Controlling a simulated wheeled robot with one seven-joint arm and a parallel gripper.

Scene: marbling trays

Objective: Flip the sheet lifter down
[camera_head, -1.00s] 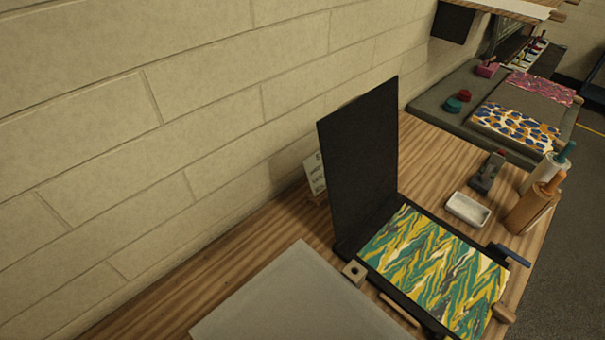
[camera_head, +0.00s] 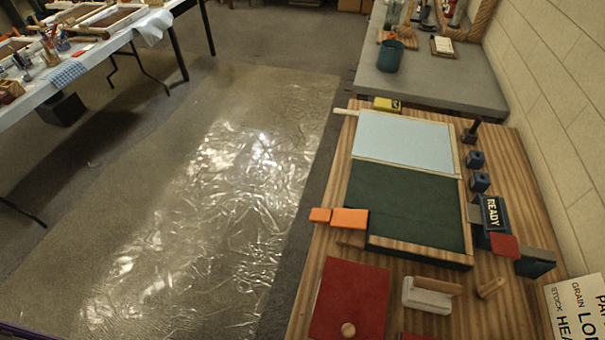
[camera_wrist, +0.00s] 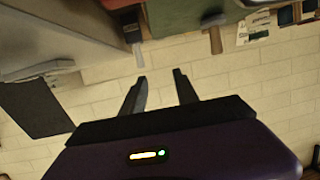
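My gripper (camera_wrist: 160,75) shows in the wrist view with its two dark fingers apart and nothing between them. A flat dark panel (camera_wrist: 38,106) is at the left of the wrist view, against the pale brick wall; I cannot tell if it is the sheet lifter. In the head view, a wooden-edged unit on the bench has a pale blue panel (camera_head: 405,140) at the far end and a dark green panel (camera_head: 405,205) nearer. Both look flat. No raised panel is in the head view, and my gripper is not in it.
An orange block (camera_head: 349,218) sits at the unit's left edge, and a dark blue READY box (camera_head: 490,213) at its right. A red panel (camera_head: 350,298) lies nearer. A brick wall (camera_head: 570,80) bounds the right. The wrinkled, shiny floor (camera_head: 200,210) between bench and left table (camera_head: 100,55) is clear.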

